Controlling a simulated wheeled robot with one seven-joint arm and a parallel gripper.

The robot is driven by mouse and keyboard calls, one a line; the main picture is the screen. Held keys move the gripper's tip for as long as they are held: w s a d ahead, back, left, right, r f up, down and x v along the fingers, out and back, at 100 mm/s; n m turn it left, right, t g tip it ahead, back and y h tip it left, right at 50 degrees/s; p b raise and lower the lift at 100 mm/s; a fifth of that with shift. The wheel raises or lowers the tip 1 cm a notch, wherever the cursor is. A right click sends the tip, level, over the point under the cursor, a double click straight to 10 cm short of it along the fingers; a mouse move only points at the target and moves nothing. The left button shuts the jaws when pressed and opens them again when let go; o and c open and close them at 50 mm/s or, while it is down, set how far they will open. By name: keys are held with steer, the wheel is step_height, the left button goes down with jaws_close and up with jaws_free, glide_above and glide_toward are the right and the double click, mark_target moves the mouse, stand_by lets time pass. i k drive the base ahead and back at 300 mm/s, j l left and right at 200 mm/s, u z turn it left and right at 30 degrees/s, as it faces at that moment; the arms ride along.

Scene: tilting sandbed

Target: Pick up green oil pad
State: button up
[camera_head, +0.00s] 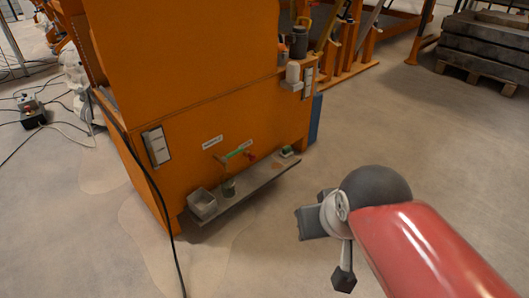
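A small green-and-white item (287,151) lies at the right end of the low grey shelf (254,188) on the orange machine. It may be the green oil pad, but it is too small to be sure. My gripper (325,251) hangs above the floor, to the right of the shelf and nearer to me. Its two dark fingers are spread apart with nothing between them. The gripper is clear of the shelf and the item.
The shelf also holds a grey bin (202,204) and a small can (228,187). A green-handled tool (238,151) is on the panel above. A black cable (150,178) hangs at the left. The floor right of the machine (390,120) is clear. Stacked slabs (485,45) stand at upper right.

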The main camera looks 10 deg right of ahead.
mark_target(286, 152)
steer(key=i+l+u, duration=0.15)
steer(key=u, duration=0.25)
steer(key=i+l+u, duration=0.2)
steer(key=u, duration=0.25)
steer(key=i+l+u, duration=0.1)
steer(key=l+u, duration=0.3)
steer(key=i+l+u, duration=0.1)
steer(key=l, duration=0.35)
steer(key=i+l, duration=0.1)
steer(key=l, duration=0.35)
steer(key=i+l+u, duration=0.15)
steer(key=l, duration=0.35)
steer(key=l+u, duration=0.1)
steer(key=l, duration=0.35)
